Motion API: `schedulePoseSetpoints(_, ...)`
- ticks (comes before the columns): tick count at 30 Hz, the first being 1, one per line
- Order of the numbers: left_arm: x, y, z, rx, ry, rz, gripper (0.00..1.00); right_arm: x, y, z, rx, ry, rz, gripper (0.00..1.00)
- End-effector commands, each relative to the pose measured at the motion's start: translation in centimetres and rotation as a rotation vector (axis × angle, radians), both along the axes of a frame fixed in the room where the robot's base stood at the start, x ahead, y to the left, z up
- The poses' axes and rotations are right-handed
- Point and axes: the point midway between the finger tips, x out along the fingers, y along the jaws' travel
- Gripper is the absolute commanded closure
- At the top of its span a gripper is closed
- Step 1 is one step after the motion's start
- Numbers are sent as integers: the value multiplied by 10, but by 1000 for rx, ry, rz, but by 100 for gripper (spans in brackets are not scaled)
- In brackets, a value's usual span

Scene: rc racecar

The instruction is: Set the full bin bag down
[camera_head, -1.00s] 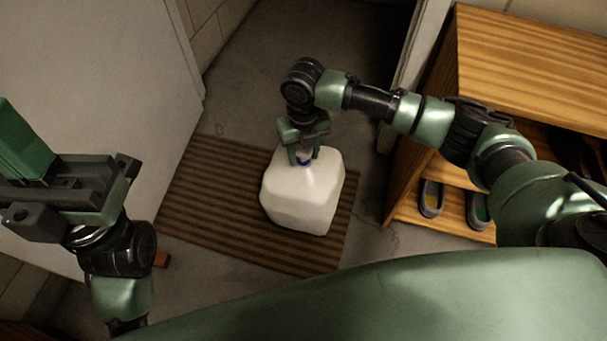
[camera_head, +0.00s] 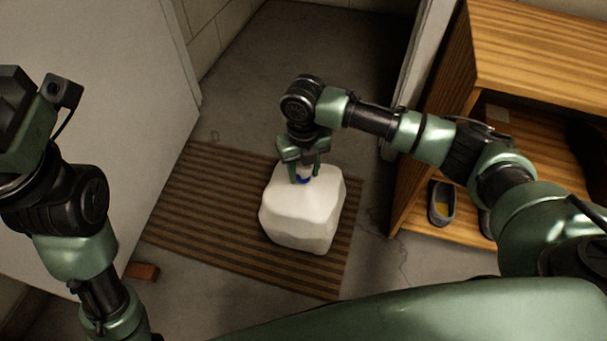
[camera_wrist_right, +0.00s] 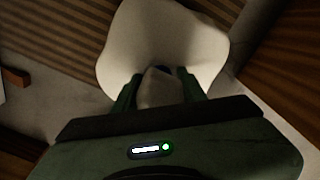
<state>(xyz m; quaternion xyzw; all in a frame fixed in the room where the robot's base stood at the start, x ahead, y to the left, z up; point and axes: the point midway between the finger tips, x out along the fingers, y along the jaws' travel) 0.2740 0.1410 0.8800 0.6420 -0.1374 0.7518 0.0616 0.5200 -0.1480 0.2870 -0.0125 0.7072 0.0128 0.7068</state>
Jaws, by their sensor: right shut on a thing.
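The full bin bag (camera_head: 303,215) is white and bulky with a blue tie at its neck. In the head view it is over the striped brown doormat (camera_head: 215,215); I cannot tell whether it touches the mat. My right gripper (camera_head: 304,176) is above it, shut on the bag's gathered neck. In the right wrist view the bag (camera_wrist_right: 165,40) fills the upper middle, its neck between the fingers (camera_wrist_right: 160,90). My left gripper (camera_head: 25,110) is at the left edge of the head view, raised and away from the bag; its fingertips are not clear.
A wooden shoe rack (camera_head: 530,50) with shoes (camera_head: 441,203) stands at the right. A pale door (camera_head: 95,75) is open at the left, with a small brown wedge (camera_head: 142,271) near its foot. Bare concrete floor (camera_head: 275,60) lies beyond the mat through the doorway.

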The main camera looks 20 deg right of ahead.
Motion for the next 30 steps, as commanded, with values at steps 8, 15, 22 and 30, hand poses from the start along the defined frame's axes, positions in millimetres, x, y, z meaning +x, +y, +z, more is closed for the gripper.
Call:
schedulePoseSetpoints(8, -1, 0, 2, 0, -2, 0, 100, 1, 0, 2, 2, -4, 0, 100)
schedulePoseSetpoints(15, 0, 0, 1, -1, 1, 0, 100, 0, 0, -3, 0, 0, 1, 37)
schedulePoseSetpoints(22, 0, 0, 0, 0, 0, -1, 100, 0, 0, -3, 0, 0, 0, 37)
schedulePoseSetpoints(30, 6, 1, 1, 0, 30, -1, 100, 0, 0, 11, 0, 0, 0, 37)
